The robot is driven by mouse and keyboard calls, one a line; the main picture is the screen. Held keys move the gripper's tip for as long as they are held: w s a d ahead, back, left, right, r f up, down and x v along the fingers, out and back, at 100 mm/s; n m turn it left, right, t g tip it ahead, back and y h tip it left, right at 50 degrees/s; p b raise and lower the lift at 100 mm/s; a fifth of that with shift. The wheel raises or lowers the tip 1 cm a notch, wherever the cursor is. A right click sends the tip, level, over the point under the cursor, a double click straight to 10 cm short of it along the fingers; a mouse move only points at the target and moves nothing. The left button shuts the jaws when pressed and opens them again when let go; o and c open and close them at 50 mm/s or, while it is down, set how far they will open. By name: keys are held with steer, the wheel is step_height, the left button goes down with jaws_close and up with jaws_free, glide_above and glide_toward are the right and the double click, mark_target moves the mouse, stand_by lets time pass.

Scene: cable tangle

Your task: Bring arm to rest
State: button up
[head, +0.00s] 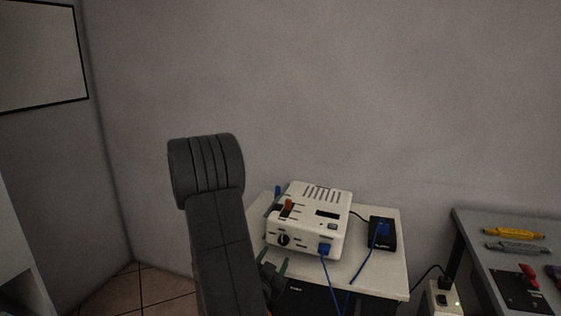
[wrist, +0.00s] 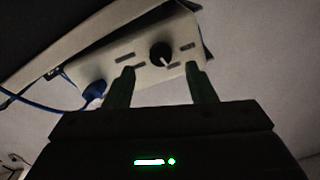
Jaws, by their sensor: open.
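My dark grey arm (head: 222,240) rises in the left middle of the head view. My gripper (head: 275,259) is low at the front left of a white box-shaped device, partly hidden by my arm. In the wrist view my gripper (wrist: 160,68) shows two green fingers spread apart with nothing held between them. The fingertips point at the device's front face (wrist: 140,62), near a round black knob (wrist: 161,54). Whether they touch it I cannot tell.
The white device (head: 318,205) stands on a light table (head: 385,281). A blue plug (head: 324,249) sits in its front. A black box (head: 383,238) with a blue plug is to its right. A dark bench (head: 485,225) with tools stands at the right.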

steer(key=v, duration=0.8)
steer(key=p, duration=0.1)
glide_toward(282, 242)
steer(key=x, duration=0.7)
steer(key=shift+w+d+f, duration=0.1)
steer(key=shift+w+f, duration=0.05)
steer(key=shift+w, duration=0.15)
steer(key=shift+w+p, duration=0.2)
steer(key=shift+p, duration=0.35)
steer(key=n+p, duration=0.4)
steer(key=p, duration=0.4)
steer(key=shift+s, duration=0.1)
steer(key=f+b+v, duration=0.1)
steer(key=b+v, duration=0.4)
steer(key=v, duration=0.8)
steer(key=shift+s+m+b, duration=0.3)
steer(key=shift+m+b, duration=0.05)
steer(key=shift+m, duration=0.05)
steer(key=shift+w, duration=0.15)
